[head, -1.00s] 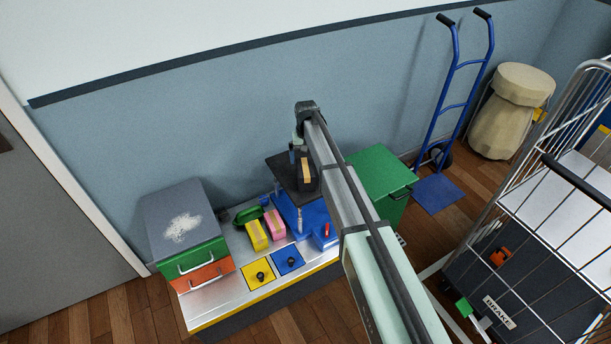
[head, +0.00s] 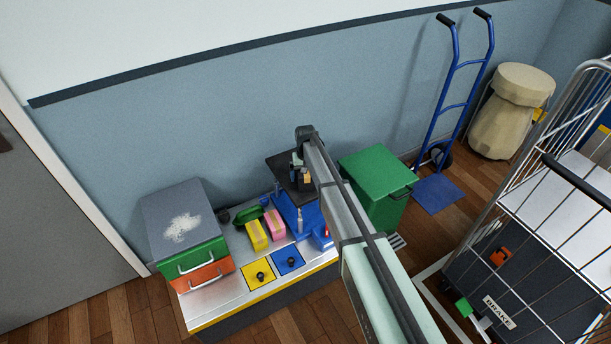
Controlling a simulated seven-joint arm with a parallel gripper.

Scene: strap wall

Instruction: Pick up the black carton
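The black carton (head: 295,181), with a tan strip on it, stands on a dark square plate (head: 284,168) above the blue stand. My arm hides its right part. My gripper (head: 299,163) points down at the carton, at or just above its top. The fingers are small and partly hidden, so I cannot tell whether they are open or touch the carton.
A yellow carton (head: 257,236) and a pink carton (head: 274,226) stand left of the blue stand (head: 296,214). A grey-topped drawer unit (head: 181,218) is at the bench's left end. A green box (head: 379,172) is at right. The wall is close behind.

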